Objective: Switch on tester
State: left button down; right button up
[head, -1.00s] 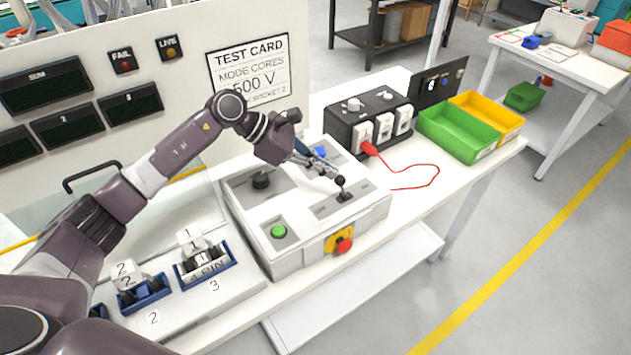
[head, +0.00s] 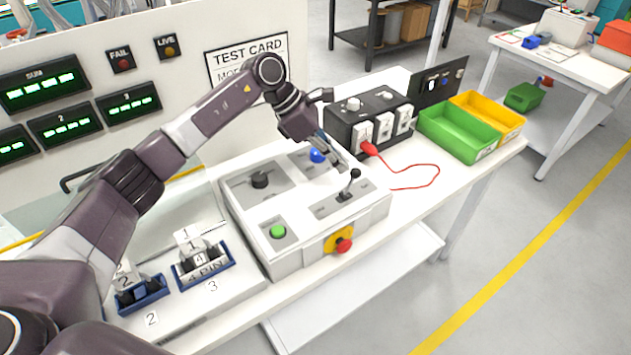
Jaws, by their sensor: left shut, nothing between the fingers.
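The tester (head: 297,245) is a pale control box on the bench. It bears a black rotary knob (head: 260,180), a blue button (head: 317,155), a green button (head: 278,232), a small black lever (head: 348,184) tilted toward the back right, and a red emergency stop (head: 343,245) on a yellow plate. The displays (head: 43,87) on the panel behind show lit green digits. My left gripper (head: 356,167) is shut and empty just above the tester, behind the lever and beside the blue button. Whether it touches the lever is unclear. My right gripper is not in view.
A black socket box (head: 345,125) with a red plug and cable (head: 436,174) stands behind the tester. A green bin (head: 460,132) and yellow bin (head: 487,112) are at the right. Blue holders (head: 204,266) with numbered parts sit at the left front. A test card (head: 246,55) hangs behind.

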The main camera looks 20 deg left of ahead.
pick_arm(q)
jog(key=shift+r, duration=0.15)
jog(key=shift+r, duration=0.75)
